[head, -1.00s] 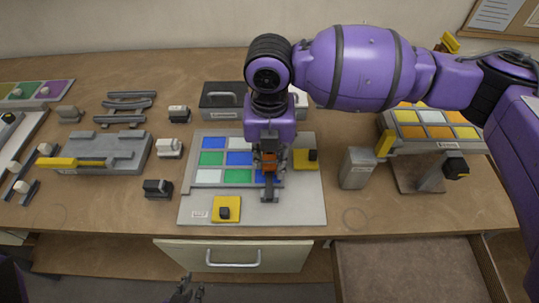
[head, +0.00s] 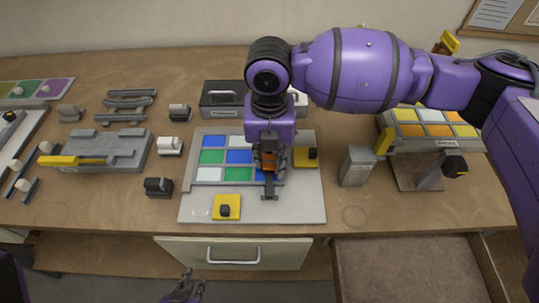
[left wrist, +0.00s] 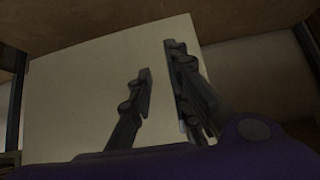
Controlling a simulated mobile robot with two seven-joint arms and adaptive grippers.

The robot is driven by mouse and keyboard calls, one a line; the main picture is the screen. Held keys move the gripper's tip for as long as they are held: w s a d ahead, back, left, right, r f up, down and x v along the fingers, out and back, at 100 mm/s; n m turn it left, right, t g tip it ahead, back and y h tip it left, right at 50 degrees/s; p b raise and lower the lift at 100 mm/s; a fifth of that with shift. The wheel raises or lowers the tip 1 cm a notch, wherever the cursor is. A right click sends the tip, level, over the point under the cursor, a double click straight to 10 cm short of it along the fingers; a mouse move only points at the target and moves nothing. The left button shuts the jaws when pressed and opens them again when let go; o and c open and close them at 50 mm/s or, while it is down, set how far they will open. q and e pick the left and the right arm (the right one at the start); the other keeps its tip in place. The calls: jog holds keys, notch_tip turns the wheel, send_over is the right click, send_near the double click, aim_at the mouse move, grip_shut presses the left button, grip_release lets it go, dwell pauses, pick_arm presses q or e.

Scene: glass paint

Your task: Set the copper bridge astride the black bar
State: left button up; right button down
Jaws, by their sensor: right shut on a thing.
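The copper bridge (head: 268,161) is a small orange-brown piece in the head view, over the right part of the coloured panel. My right gripper (head: 268,168) points down and is shut on it; its fingers and wrist hide part of it. The black bar (head: 269,187) shows as a dark narrow strip just in front of the bridge, by the panel's front right corner. I cannot tell whether the bridge touches or straddles it. My left gripper (head: 186,287) is low in front of the drawer. In the left wrist view (left wrist: 157,92) its fingers are apart and empty.
A grey box (head: 357,167) stands to the right. A grey fixture (head: 105,152) and small blocks stand left. A drawer (head: 400,270) is open at front right.

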pick_arm(q)
jog(key=shift+f, duration=0.1)
pick_arm(e)
jog(key=shift+f, duration=0.2)
jog(key=shift+f, duration=0.7)
jog(key=c, duration=1.4)
grip_release()
pick_arm(q)
jog(key=shift+s+f, duration=0.15)
jog(key=shift+s, duration=0.05)
pick_arm(e)
jog(key=shift+r, duration=0.1)
jog(key=shift+r+p, duration=0.85)
jog(key=shift+r, duration=1.05)
jog(key=shift+r+p, duration=0.7)
jog(key=shift+r, duration=0.9)
pick_arm(q)
jog(key=shift+t, duration=0.5)
jog(key=w+r, duration=0.2)
jog(key=r, duration=0.1)
jog(key=w+r, duration=0.1)
jog(key=shift+a+r, duration=0.15)
jog(key=shift+r, duration=0.25)
jog(key=shift+w, duration=0.1)
pick_arm(e)
jog(key=shift+f, duration=0.1)
